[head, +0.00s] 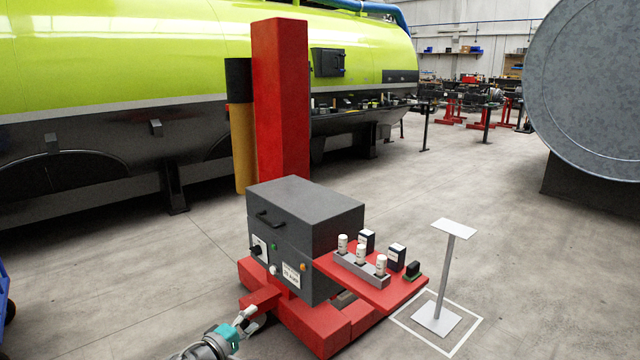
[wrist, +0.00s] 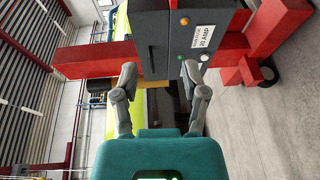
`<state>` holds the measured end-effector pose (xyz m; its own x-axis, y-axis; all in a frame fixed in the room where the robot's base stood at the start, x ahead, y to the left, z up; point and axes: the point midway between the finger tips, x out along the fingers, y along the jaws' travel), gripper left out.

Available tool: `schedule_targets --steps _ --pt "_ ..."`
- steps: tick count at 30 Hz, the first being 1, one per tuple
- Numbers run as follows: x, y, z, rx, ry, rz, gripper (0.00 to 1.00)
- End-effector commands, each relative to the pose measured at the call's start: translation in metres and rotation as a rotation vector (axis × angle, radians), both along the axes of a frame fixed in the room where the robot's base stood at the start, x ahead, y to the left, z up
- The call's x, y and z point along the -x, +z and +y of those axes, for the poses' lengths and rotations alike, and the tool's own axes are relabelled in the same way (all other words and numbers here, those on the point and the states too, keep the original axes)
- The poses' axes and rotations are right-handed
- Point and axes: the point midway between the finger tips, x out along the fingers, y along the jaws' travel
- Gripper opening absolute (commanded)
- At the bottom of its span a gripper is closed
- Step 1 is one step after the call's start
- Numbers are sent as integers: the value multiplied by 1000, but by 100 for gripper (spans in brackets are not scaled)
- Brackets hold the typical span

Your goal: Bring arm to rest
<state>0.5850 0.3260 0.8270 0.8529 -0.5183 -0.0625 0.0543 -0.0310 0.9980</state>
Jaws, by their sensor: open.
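My gripper (head: 246,318) is at the bottom of the head view, near the lower front of a dark grey control box (head: 310,222) on a red base. In the wrist view my gripper (wrist: 160,72) has its two grey fingers spread apart, with nothing between them. The dark box (wrist: 172,40) with its "20 AMP" label lies beyond the fingertips there, and I cannot tell the exact gap. Most of my arm is out of the head view.
A red post (head: 281,95) rises behind the box. A red shelf (head: 392,296) holds white cylinders in a grey rack, and small dark boxes. A light-grey stand (head: 446,275) stands in a white floor square. A green tank (head: 130,50) is behind. Open floor (head: 110,260) lies left.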

Motion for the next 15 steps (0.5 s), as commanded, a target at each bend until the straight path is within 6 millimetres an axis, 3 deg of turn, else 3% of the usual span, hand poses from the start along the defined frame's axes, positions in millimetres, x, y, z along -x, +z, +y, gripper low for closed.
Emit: schedule_targets --steps 8,15 --pt "-16 -28 -56 -108 -109 111 57" --pt "-24 -64 -122 -262 -247 249 57"
